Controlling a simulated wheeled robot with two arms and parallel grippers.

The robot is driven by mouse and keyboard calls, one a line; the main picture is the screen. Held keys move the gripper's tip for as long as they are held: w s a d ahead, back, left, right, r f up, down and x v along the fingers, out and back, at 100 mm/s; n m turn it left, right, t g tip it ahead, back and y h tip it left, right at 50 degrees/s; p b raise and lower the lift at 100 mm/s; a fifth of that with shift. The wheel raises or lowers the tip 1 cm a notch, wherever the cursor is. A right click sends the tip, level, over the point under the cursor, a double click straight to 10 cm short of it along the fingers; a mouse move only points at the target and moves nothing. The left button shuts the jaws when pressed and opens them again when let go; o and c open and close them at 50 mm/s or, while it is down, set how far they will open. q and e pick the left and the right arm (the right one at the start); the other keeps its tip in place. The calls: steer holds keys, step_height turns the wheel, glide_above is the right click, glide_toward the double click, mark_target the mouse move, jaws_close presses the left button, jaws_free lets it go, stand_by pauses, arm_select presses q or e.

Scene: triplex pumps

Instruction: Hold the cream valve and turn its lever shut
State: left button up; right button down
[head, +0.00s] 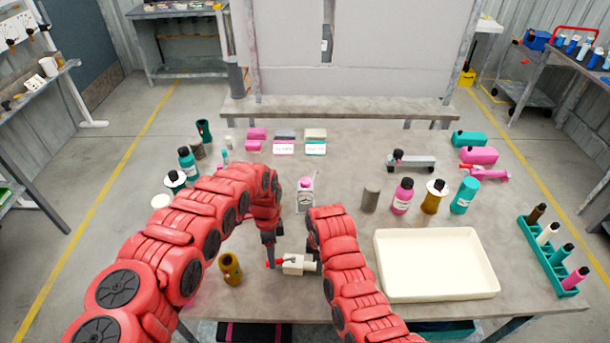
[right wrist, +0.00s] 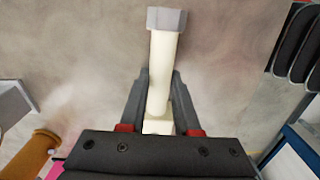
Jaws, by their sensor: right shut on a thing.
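The cream valve (head: 293,265) is near the front middle of the table, with a small red part at its left side, beside my left gripper. In the right wrist view, the valve's cream body (right wrist: 163,75) has a grey hex end (right wrist: 166,18) and lies between the fingers. My right gripper (head: 314,262) is shut on the valve from the right; it also shows in the right wrist view (right wrist: 159,95). My left gripper (head: 270,254) points down right at the valve's left end. Its fingers are small and partly hidden, so its opening and any contact with the lever are unclear.
An olive cup-like part (head: 230,268) stands left of the valve. A large cream tray (head: 437,297) is at the right, with a teal rack (head: 545,255) beyond it. Several bottles stand at both sides.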

arm_select(q)
steer(key=shift+w+d+m+y, duration=0.1)
steer(key=shift+w+m+y, duration=0.2)
steer(key=shift+w+m, duration=0.6)
step_height(320, 180, up, 12)
steer(key=w+f, duration=0.1)
steer(key=w, duration=0.1)
steer(key=w+d+n+t+h, duration=0.1)
steer(key=w+d+t, duration=0.2)
steer(key=w, duration=0.2)
steer(key=w+d+f+n+t+h, duration=0.1)
steer(key=w+d+t+h, duration=0.1)
steer(key=w, duration=0.4)
steer(key=w+d+f+n+t+h, duration=0.1)
steer(key=w+d+n+t, duration=0.1)
steer(key=w+d+t, duration=0.2)
steer(key=shift+w+d, duration=0.15)
steer(key=shift+w, duration=0.9)
steer(key=shift+w+r+n+t+h, duration=0.3)
steer(key=shift+w+r+n+t, duration=0.15)
steer(key=shift+w+t, duration=0.3)
steer(key=shift+c, duration=0.2)
